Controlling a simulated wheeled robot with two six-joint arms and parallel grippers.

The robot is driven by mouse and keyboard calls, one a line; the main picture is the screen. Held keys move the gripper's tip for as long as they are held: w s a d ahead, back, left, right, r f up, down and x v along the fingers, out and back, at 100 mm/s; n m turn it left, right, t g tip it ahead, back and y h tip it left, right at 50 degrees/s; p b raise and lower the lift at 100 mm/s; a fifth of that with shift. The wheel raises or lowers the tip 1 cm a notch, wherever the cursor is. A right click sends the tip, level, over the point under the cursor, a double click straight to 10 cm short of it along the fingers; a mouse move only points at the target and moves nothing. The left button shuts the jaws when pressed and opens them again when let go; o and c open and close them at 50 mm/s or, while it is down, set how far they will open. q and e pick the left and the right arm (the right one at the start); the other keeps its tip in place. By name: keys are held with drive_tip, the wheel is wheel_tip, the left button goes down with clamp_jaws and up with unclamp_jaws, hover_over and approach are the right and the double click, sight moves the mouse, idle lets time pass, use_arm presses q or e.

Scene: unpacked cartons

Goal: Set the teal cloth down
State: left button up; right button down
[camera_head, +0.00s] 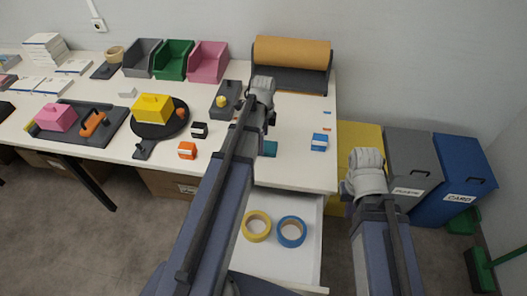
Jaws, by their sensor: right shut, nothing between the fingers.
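The teal cloth (270,149) shows as a small patch near the front edge of the white table, just below my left gripper. Part of it is hidden behind my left arm. My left gripper (262,128) points down over the table at the cloth. Its fingers are mostly hidden by its own arm, and I cannot tell whether they touch the cloth. My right gripper (347,190) is off the table's right side, in front of the bins. It is shut and empty.
The white table (295,170) has a blue-labelled box (319,142) at right and an orange box (187,150) at left. An open drawer (267,275) below holds yellow tape (256,226) and blue tape (292,231). A paper roll (292,52) stands behind. Bins (415,160) stand right.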

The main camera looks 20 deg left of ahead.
use_arm(q)
wheel_tip(320, 180, down, 3)
drive_tip(key=shift+f+b, duration=0.1)
drive_tip(key=shift+b, duration=1)
use_arm(e)
wheel_tip(320, 180, down, 3)
